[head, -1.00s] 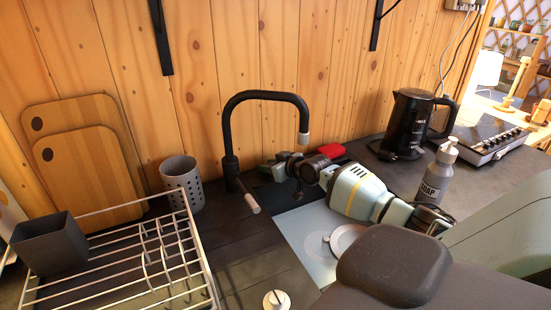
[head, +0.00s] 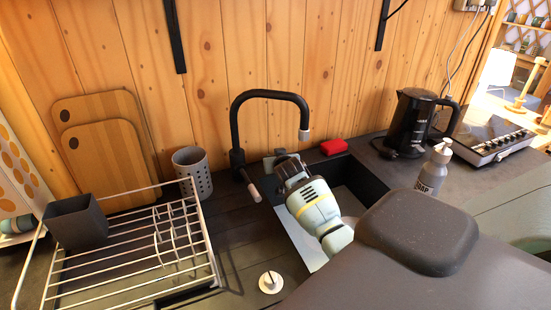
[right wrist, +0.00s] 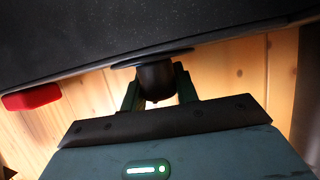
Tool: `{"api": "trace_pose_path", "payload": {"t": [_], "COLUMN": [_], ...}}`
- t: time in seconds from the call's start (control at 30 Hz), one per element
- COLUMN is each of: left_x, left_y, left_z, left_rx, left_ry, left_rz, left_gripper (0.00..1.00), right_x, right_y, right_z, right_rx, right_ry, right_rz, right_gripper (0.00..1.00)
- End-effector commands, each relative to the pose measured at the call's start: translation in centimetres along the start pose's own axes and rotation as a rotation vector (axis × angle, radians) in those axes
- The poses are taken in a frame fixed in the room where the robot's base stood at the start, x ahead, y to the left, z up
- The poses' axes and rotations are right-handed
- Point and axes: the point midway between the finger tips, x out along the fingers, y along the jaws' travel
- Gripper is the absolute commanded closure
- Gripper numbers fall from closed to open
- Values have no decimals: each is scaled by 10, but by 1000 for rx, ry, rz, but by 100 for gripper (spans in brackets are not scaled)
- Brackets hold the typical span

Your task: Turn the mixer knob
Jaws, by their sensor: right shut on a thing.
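The mixer knob (right wrist: 157,78) is a dark, rounded knob with a flat disc at its base, on the dark counter in the right wrist view, which looks upside down. My right gripper (right wrist: 158,92) has a finger on each side of it and is shut on it. In the head view my right gripper (head: 278,160) is just right of the black faucet (head: 236,130), at the sink's back left corner, and its wrist hides the knob. A short lever with a light tip (head: 254,193) sticks out from the faucet's base. My left gripper is not in view.
The sink (head: 368,187) lies under my right arm. A red sponge (head: 333,146) sits behind it, and it also shows in the wrist view (right wrist: 32,97). A soap bottle (head: 433,170) and kettle (head: 408,122) stand right. A wire dish rack (head: 130,255) and grey cup (head: 193,172) stand left.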

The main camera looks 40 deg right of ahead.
Motion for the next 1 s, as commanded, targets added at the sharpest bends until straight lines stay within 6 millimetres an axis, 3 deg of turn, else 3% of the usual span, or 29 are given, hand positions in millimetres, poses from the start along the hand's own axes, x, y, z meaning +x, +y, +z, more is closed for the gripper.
{"api": "trace_pose_path", "payload": {"t": [0.87, 0.9, 1.0], "left_x": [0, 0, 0], "left_y": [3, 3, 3], "left_z": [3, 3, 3], "left_rx": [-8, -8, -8], "left_ry": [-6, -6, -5], "left_rz": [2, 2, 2], "left_gripper": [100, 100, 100], "right_x": [0, 0, 0], "right_y": [1, 1, 2], "right_z": [-1, -1, -1], "right_rx": [39, 39, 39], "right_ry": [2, 2, 2], "right_rz": [100, 100, 99], "right_gripper": [93, 68, 54]}}
